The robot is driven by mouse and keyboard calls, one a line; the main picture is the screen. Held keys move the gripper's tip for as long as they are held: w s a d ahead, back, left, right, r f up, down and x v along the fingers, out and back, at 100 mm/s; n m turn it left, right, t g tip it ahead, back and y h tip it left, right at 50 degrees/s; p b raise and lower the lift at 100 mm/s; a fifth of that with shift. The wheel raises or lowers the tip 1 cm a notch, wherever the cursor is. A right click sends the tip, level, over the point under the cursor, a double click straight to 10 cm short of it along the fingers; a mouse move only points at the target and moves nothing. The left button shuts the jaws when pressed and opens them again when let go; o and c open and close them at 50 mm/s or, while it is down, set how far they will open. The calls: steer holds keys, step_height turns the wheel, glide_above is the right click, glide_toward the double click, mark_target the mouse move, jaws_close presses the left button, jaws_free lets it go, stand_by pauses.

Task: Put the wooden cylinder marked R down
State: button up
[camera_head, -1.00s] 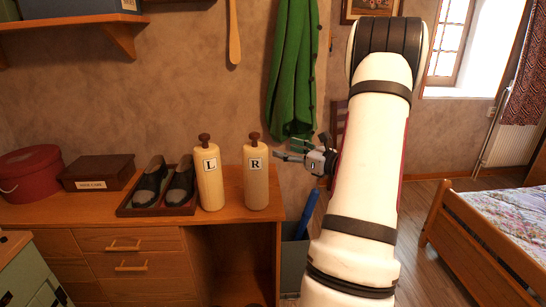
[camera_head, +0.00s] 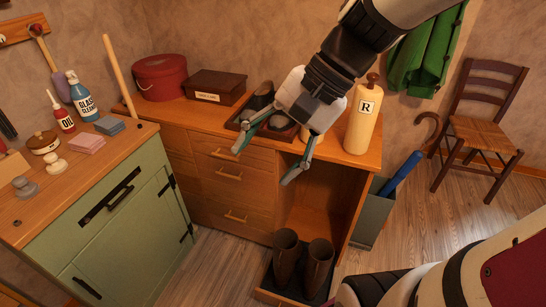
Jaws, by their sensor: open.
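The wooden cylinder marked R (camera_head: 361,128) stands upright on the right end of the wooden dresser top (camera_head: 205,112). It is pale, with a dark knob on top and its R label facing me. My gripper (camera_head: 263,165) is open and empty, pointing down in front of the dresser's front edge, to the left of the cylinder and apart from it.
A red round box (camera_head: 160,78) and a brown box (camera_head: 216,87) stand at the dresser's left. A green cabinet (camera_head: 120,225) with bottles is at left. Boots (camera_head: 287,258) stand below the dresser. A bin (camera_head: 372,215) and a chair (camera_head: 478,135) are at right.

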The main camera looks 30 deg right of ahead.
steer(key=s+d+n+t+h, duration=0.1)
steer(key=s+n+h, duration=0.5)
steer(key=s+n, duration=0.3)
steer(key=shift+s+f+n, duration=0.15)
steer(key=shift+f+n, duration=0.05)
steer(key=shift+n, duration=0.4)
